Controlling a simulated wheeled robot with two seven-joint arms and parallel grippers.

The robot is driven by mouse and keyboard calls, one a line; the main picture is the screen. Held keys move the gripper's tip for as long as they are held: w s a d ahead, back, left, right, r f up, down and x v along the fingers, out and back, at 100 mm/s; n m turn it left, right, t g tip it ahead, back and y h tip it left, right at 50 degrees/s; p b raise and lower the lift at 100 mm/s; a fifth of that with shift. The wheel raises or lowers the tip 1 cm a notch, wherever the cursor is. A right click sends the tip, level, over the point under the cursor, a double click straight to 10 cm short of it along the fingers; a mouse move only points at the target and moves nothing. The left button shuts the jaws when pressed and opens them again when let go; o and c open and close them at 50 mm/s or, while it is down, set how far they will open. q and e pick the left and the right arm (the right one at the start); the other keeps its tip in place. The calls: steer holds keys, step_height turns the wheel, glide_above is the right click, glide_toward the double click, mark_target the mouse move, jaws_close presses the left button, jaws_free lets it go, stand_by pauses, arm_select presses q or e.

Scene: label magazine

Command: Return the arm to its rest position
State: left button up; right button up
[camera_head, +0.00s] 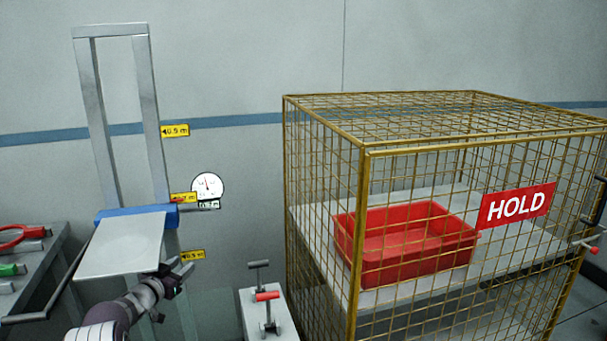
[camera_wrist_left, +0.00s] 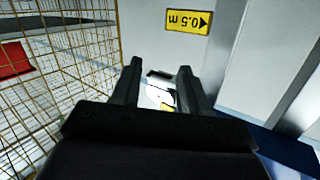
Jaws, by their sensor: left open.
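My left arm (camera_head: 115,312) comes in from the bottom left in the head view. Its left gripper (camera_head: 181,266) is open and empty, just right of the grey plate of the lift (camera_head: 125,246). In the left wrist view the two dark fingers of the gripper (camera_wrist_left: 158,82) stand apart with nothing held. The round white dial (camera_wrist_left: 159,97) shows between them, partly hidden. My right gripper is not in view.
A wire cage (camera_head: 362,230) with a red HOLD sign (camera_head: 516,206) holds a red tray (camera_head: 415,272) on the right. A white block with a red-handled lever (camera_head: 267,296) stands between lift and cage. A tool bench (camera_head: 50,262) is at the left edge.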

arm_select(q)
steer(key=s+d+f+n+g+y+p, duration=0.15)
steer(key=s+g, duration=0.25)
steer(key=s, duration=0.5)
steer(key=s+d+n+g+y+p, duration=0.2)
steer(key=s+d+g, duration=0.15)
steer(key=s, duration=0.55)
steer(key=s+d+f+n+g+y+p, duration=0.15)
steer(key=s+g, duration=0.35)
steer(key=s, duration=0.5)
steer(key=s+d+r+p, duration=0.1)
steer(key=s+d+r, duration=0.2)
steer(key=s, duration=0.3)
steer(key=s+d+r+g+p, duration=0.1)
steer(key=s+d+r+p, duration=0.1)
steer(key=s+d+r, duration=0.2)
steer(key=s+d+r+g+p, duration=0.1)
steer(key=s+d+r, duration=0.3)
steer(key=s, duration=0.4)
steer(key=shift+s+d+r+m+h+p, duration=0.15)
steer(key=shift+s+r+m+h+p, duration=0.15)
steer(key=shift+s+r+h+p, duration=0.25)
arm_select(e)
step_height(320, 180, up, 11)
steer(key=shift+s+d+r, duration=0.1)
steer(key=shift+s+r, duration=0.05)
arm_select(q)
steer(key=shift+w+f, duration=0.1)
steer(key=shift+w, duration=0.05)
